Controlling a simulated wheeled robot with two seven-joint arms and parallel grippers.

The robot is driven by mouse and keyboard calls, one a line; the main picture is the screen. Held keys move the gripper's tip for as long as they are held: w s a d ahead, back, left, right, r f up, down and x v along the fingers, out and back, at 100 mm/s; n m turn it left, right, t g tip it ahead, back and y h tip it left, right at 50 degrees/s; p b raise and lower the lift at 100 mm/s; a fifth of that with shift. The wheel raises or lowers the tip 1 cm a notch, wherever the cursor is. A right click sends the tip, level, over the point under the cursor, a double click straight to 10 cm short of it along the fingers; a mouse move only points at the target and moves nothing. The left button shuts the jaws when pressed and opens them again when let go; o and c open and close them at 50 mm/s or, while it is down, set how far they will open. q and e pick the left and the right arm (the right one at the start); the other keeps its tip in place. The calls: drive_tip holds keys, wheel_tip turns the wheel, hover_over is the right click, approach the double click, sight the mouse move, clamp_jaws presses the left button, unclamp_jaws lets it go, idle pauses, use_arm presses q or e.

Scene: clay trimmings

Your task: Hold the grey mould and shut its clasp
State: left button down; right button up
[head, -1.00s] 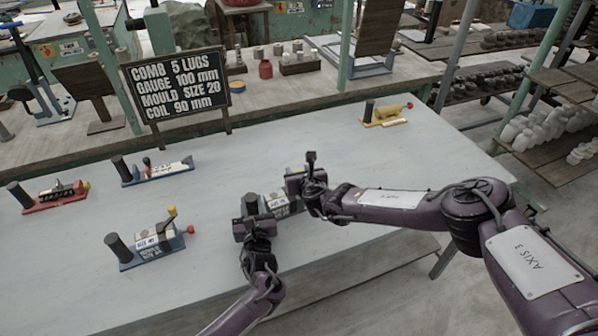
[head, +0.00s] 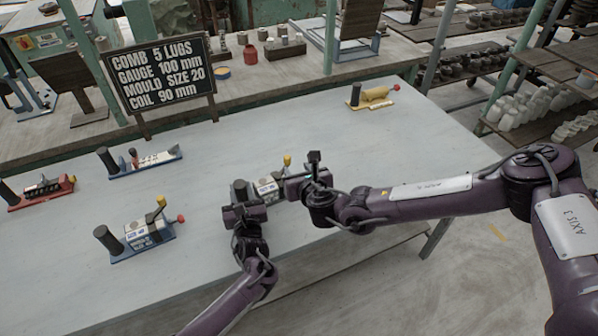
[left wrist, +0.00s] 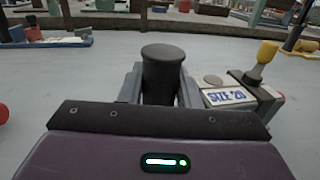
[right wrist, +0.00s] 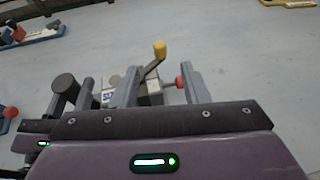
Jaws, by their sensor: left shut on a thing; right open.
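The mould's clasp lever has a yellow knob (right wrist: 160,49) and stands tilted up from the block. A red knob (right wrist: 179,82) shows beside it. My right gripper (right wrist: 160,90) is open. In the right wrist view the lever shows between its fingers; I cannot tell whether they touch it. In the head view the right gripper (head: 291,184) hides the mould's right end.
A similar mould (head: 142,236) with yellow and red knobs stands to the left. A red-based piece (head: 42,192), a blue-based piece (head: 145,164) and a yellow one (head: 372,96) lie farther off. A lettered sign (head: 163,83) stands at the back. The table (head: 330,145) behind the mould is clear.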

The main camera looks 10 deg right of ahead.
drive_tip(key=shift+s+r, duration=0.15)
drive_tip(key=shift+s, duration=0.15)
use_arm(q)
drive_tip(key=c, duration=1)
unclamp_jaws()
